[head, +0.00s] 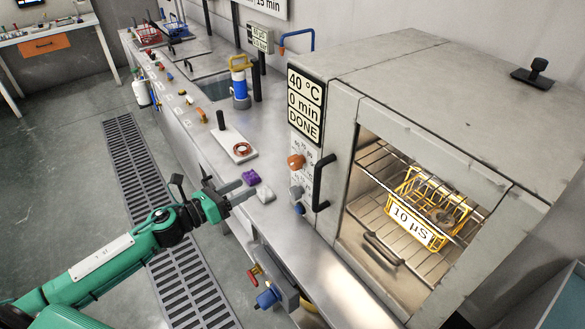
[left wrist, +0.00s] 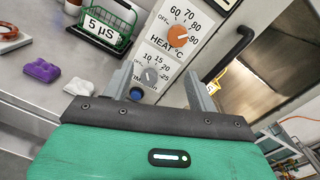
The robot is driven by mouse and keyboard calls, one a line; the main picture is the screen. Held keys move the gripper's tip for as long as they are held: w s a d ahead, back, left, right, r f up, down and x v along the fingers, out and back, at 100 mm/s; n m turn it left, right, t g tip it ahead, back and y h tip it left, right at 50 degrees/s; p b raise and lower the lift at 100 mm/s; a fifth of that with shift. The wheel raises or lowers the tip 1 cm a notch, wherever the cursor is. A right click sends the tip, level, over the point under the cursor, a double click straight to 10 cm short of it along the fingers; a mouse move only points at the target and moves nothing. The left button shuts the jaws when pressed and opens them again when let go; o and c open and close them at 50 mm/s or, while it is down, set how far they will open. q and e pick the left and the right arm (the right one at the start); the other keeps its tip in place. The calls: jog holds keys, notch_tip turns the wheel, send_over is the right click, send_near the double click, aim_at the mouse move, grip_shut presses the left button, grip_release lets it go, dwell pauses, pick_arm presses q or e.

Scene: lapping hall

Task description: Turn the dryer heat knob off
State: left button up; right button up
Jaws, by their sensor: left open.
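The dryer (head: 400,65) stands at the right with a lit chamber. Its orange heat knob (head: 296,161) is on the front panel; in the left wrist view the knob (left wrist: 178,36) has OFF and 60 to 90 marks around it. I cannot tell its exact setting. A grey timer knob (head: 296,191) and a blue button (head: 299,208) are below it. The display (head: 305,105) reads 40 °C, 0 min, DONE. My left gripper (head: 249,187) is open and empty, left of the panel and apart from the knobs. My right gripper is not in view.
A black door handle (head: 322,183) is close right of the knobs. A yellow basket (head: 432,207) is inside the dryer. A purple block (head: 251,178) and a white block (head: 265,194) lie on the counter by my gripper. A green basket (left wrist: 104,27) stands beyond.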

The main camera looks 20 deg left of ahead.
aim_at(291, 165)
pick_arm(q)
jog(key=w+d+p, duration=0.1)
jog(key=w+d, duration=0.2)
jog(key=w+d+r+m+p, duration=0.1)
jog(key=w+d+p, duration=0.1)
jog(key=w+d, duration=0.1)
jog(key=w+d+r+m+p, duration=0.1)
jog(key=w+d+p, duration=0.1)
jog(key=d, duration=0.1)
jog(key=shift+w+r+h, duration=0.25)
jog(key=shift+w+h, duration=0.15)
jog(key=shift+p+x, duration=0.4)
jog(key=shift+x, duration=0.45)
jog(key=shift+s+f, duration=0.1)
jog(key=shift+f, duration=0.05)
jog(key=c, duration=1)
